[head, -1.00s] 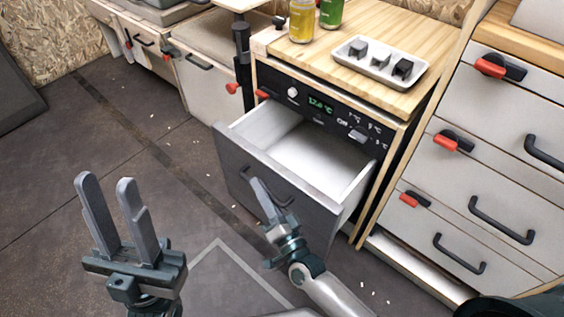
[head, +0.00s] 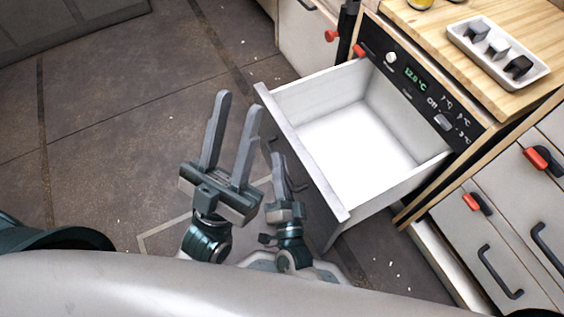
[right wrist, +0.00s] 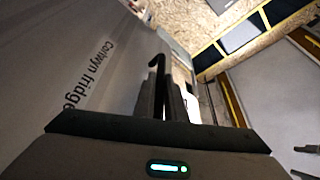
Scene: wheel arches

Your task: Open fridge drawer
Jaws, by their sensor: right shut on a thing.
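The fridge drawer (head: 310,170) is pulled out from under the wooden counter, and its white inside is empty. In the right wrist view the drawer front (right wrist: 75,65) shows the words "Corlwyn fridge". My right gripper (head: 285,172) is at the front of the drawer, shut on the dark handle (right wrist: 157,62), which shows between its fingers in the right wrist view. My left gripper (head: 232,122) is open and empty, in the air left of the drawer and apart from it.
The control panel (head: 415,90) above the drawer reads about 12.0 °C. A white tray (head: 500,55) with several small blocks sits on the counter. Closed drawers (head: 490,225) stand at the right. The floor (head: 120,110) at the left is clear.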

